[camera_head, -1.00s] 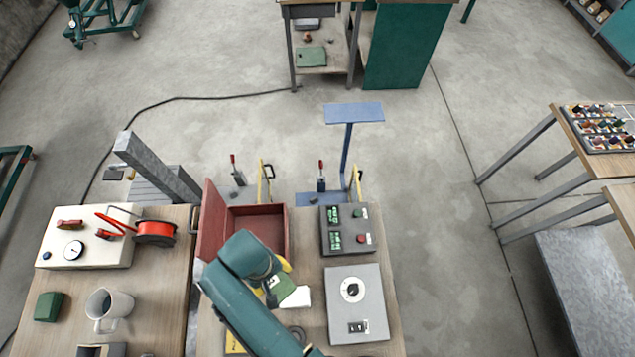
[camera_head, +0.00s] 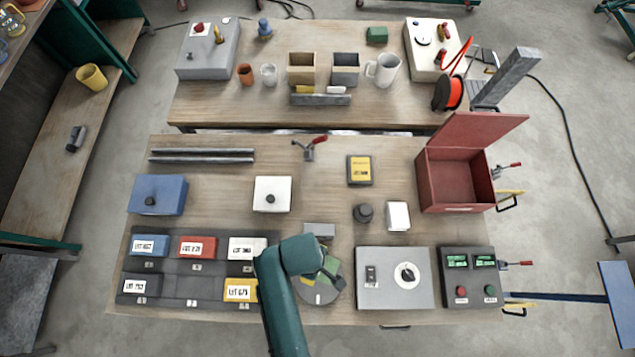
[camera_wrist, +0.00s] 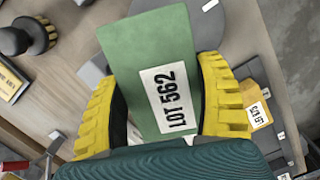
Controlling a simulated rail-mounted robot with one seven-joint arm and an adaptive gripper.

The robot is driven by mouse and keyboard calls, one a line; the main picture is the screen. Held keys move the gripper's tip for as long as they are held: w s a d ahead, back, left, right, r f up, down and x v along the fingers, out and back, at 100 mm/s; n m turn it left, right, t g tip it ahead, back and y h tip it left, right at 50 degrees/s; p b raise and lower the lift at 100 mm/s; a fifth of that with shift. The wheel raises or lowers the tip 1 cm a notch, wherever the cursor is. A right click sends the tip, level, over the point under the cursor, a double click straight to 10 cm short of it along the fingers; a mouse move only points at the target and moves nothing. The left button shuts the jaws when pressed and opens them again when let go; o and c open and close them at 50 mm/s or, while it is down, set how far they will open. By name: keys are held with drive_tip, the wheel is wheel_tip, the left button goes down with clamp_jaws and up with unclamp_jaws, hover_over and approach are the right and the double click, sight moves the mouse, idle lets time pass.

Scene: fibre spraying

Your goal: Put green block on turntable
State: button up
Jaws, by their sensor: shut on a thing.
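The green block (camera_wrist: 155,50), labelled LOT 562, is held between the yellow fingers of my gripper (camera_wrist: 160,82) in the wrist view. In the head view, the green block (camera_head: 328,271) shows partly beside my wrist, over the turntable (camera_head: 319,297). The turntable is a round grey disc with a small white mark. My arm and the block hide much of it. I cannot tell whether the block touches the disc or hangs just above it.
Left of the turntable is a dark rack (camera_head: 180,270) with several labelled blocks. To the right stand a grey dial box (camera_head: 395,290) and a dark control box (camera_head: 470,285). A grey block (camera_head: 319,230) is close behind, and an open red box (camera_head: 457,180) is back right.

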sight(319, 278)
drive_tip(key=s+n, duration=0.2)
drive_tip(key=s+d+f+n+b, duration=0.1)
drive_tip(key=n, duration=0.1)
drive_tip(key=shift+s, duration=0.15)
wheel_tip(319, 278, down, 10)
drive_tip(key=shift+a+r+b, duration=0.1)
drive_tip(key=shift+r+b, duration=0.1)
drive_tip(key=shift+b, duration=0.1)
drive_tip(key=shift+f, duration=0.1)
